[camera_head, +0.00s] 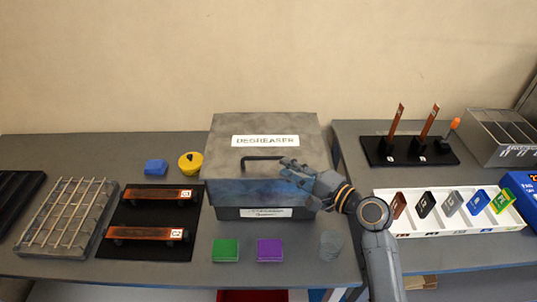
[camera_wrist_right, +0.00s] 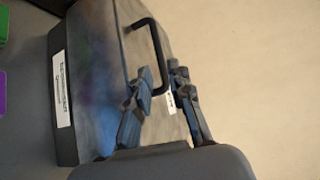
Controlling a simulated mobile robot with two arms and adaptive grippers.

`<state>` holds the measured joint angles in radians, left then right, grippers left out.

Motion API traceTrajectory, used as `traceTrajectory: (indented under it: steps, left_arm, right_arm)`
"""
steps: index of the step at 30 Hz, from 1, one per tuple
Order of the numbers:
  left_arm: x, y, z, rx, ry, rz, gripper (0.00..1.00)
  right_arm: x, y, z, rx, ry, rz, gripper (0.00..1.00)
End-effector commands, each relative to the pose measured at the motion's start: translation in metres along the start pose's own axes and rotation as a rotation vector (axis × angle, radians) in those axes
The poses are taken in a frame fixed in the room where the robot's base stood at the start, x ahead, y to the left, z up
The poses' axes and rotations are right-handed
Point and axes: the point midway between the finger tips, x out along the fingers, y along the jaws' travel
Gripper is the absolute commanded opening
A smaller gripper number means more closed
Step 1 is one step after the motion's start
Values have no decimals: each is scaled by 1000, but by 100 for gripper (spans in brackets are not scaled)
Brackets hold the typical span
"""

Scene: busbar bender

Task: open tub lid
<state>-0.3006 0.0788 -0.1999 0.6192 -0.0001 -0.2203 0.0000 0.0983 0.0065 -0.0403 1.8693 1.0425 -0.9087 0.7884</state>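The grey degreaser tub (camera_head: 252,212) stands on the middle table with its lid (camera_head: 262,125) down. The lid carries a white label and a black handle (camera_head: 268,159) on its front; the handle also shows in the right wrist view (camera_wrist_right: 147,30). My right gripper (camera_head: 287,167) is at the right end of the handle. In the right wrist view its two fingers (camera_wrist_right: 163,75) are apart, with the handle's end close to or between them. I cannot tell whether they touch it. My left gripper is not in view.
A green block (camera_head: 225,250) and a purple block (camera_head: 270,250) lie in front of the tub. A blue block (camera_head: 155,167) and a yellow round container (camera_head: 190,162) stand left of it. Copper bars on a black mat (camera_head: 150,218) and a wire rack (camera_head: 66,218) are further left. A white tray (camera_head: 450,226) is at right.

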Motion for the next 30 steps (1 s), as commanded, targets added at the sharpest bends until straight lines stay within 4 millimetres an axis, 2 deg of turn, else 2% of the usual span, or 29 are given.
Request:
traceTrajectory:
  steps: [1,6,12,24,25,27,28,30]
  left_arm:
    - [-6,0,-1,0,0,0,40]
    - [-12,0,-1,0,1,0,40]
    - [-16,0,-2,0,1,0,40]
    - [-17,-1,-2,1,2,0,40]
    - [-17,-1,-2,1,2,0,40]
    - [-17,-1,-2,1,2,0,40]
    - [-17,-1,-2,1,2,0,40]
    - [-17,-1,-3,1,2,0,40]
  right_arm:
    - [12,-4,0,2,0,-2,20]
    - [45,-2,0,1,0,0,20]
    - [69,0,0,-2,0,2,20]
    - [76,1,0,-3,1,2,20]
    - [76,1,0,-3,1,2,18]
    - [76,1,0,-3,1,2,4]
    - [76,1,0,-3,1,2,0]
    - [76,1,0,-3,1,2,0]
